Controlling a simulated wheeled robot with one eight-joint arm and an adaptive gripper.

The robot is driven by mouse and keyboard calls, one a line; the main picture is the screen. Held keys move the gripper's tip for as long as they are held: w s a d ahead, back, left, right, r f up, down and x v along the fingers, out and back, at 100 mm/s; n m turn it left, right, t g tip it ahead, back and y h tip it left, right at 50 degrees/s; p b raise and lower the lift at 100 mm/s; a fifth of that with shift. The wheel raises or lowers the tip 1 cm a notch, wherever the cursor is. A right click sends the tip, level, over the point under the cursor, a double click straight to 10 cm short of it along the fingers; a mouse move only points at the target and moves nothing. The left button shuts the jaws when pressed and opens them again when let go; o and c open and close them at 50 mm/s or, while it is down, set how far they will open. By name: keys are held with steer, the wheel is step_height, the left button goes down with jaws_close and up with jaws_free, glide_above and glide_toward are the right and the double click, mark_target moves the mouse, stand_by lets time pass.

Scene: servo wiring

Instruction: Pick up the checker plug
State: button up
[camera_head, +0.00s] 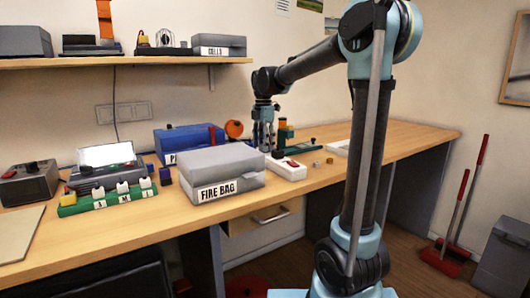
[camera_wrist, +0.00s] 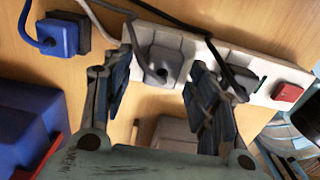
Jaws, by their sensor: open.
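The wrist view shows a white power strip (camera_wrist: 222,48) with a grey plug (camera_wrist: 168,66) seated in it, a grey cord running from the plug. A dark plug (camera_wrist: 238,80) with a black cord sits farther right, partly hidden by a finger. A blue plug (camera_wrist: 58,36) with a blue cord lies left of the strip, against a dark block. No label tells me which is the checker plug. My gripper (camera_wrist: 160,84) is open, its fingers on either side of the grey plug; I cannot tell whether they touch it. In the head view my gripper (camera_head: 263,143) points down behind the fire bag.
The grey fire bag (camera_head: 222,172) stands close in front and hides part of the strip, whose red switch end (camera_head: 290,168) shows. A blue box (camera_head: 188,140) stands left of my gripper. Desk to the right is mostly clear.

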steer(key=shift+f, duration=0.2)
steer(key=c, duration=1.1)
steer(key=shift+r, duration=0.15)
steer(key=shift+c, duration=0.2)
step_height(320, 180, up, 10)
